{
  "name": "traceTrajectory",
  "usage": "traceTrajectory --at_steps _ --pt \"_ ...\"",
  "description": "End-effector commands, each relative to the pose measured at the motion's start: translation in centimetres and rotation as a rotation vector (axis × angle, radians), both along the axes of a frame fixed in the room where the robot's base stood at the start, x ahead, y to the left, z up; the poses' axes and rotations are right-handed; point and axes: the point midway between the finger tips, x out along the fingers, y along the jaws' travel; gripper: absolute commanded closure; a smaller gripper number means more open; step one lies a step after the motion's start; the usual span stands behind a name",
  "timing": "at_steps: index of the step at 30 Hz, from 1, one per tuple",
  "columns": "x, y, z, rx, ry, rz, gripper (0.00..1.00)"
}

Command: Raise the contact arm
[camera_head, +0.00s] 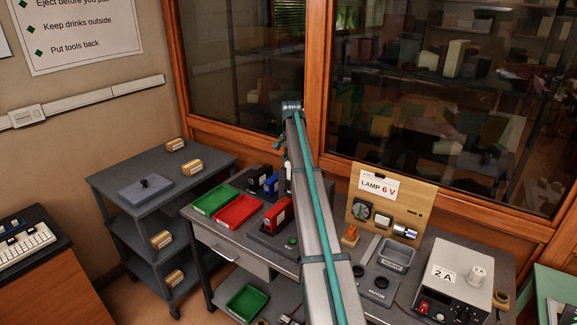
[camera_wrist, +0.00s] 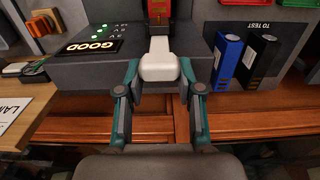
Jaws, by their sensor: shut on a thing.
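In the wrist view, the contact arm's white handle (camera_wrist: 159,67) sticks out from the dark tester (camera_wrist: 95,68). My gripper (camera_wrist: 160,75) has its teal fingers on either side of this handle and is shut on it. A red block (camera_wrist: 159,12) stands on the tester behind the handle. Green lights and a "GOOD" label (camera_wrist: 92,46) show on the tester's left part. In the head view, the red block (camera_head: 278,215) shows on the tester left of my arm. My arm hides the handle and most of the gripper there.
A blue cartridge (camera_wrist: 228,58) and a black cartridge (camera_wrist: 257,60) stand close right of the tester in the wrist view. Green (camera_head: 215,199) and red (camera_head: 237,211) trays lie left on the bench. A lamp board (camera_head: 390,205) and power unit (camera_head: 455,280) stand right.

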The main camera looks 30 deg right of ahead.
Motion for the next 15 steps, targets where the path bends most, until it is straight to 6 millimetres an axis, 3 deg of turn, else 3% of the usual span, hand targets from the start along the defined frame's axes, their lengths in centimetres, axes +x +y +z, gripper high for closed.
traceTrajectory --at_steps 2,15 --pt "0.19 -0.79 -0.32 -0.009 -0.001 -0.004 1.0" --pt "0.29 -1.07 -0.33 -0.009 -0.001 -0.004 1.0"
